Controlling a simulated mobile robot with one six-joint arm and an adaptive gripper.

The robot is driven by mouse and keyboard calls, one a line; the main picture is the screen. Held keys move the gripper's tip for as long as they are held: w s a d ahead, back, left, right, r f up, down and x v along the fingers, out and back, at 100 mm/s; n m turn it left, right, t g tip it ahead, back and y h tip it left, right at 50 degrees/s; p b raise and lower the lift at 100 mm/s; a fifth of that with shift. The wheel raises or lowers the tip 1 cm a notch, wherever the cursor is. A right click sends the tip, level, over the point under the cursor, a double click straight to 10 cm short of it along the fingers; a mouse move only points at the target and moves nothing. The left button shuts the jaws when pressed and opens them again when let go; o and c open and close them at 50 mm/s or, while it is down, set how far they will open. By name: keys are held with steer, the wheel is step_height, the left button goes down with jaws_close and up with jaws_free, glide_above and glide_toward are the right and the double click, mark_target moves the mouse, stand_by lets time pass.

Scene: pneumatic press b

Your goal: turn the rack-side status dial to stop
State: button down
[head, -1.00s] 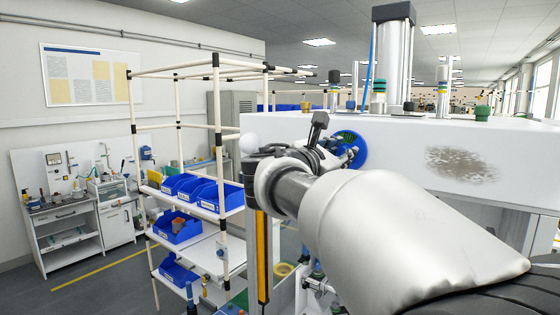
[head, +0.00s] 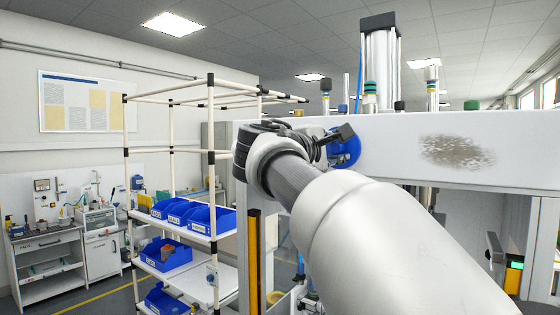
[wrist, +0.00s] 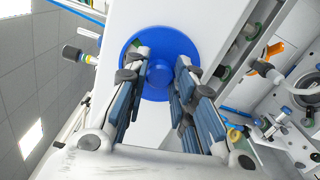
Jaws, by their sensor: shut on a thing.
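The status dial is a round blue disc with a raised blue knob in its middle. In the head view the dial (head: 347,147) sits on the front of the white press beam, partly hidden by my wrist. In the wrist view the dial (wrist: 188,48) is straight ahead, on the white beam face. My gripper (wrist: 161,72) has its fingers on both sides of the knob and is shut on it. No pointer or stop marking can be read on the disc. In the head view my gripper's fingers are mostly hidden behind my wrist.
The white press beam (head: 400,135) runs across the right, with a cylinder (head: 381,65) on top. A pipe-frame rack (head: 211,160) with blue bins (head: 170,254) stands to the left. A white workbench (head: 50,250) is at the far left wall. Floor shows between bench and rack.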

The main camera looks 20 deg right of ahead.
steer(key=shift+m+b, duration=1.35)
steer(key=shift+m, duration=0.85)
steer(key=c, duration=1.3)
jaws_free()
steer(key=shift+c, duration=0.2)
steer(key=v, duration=1.2)
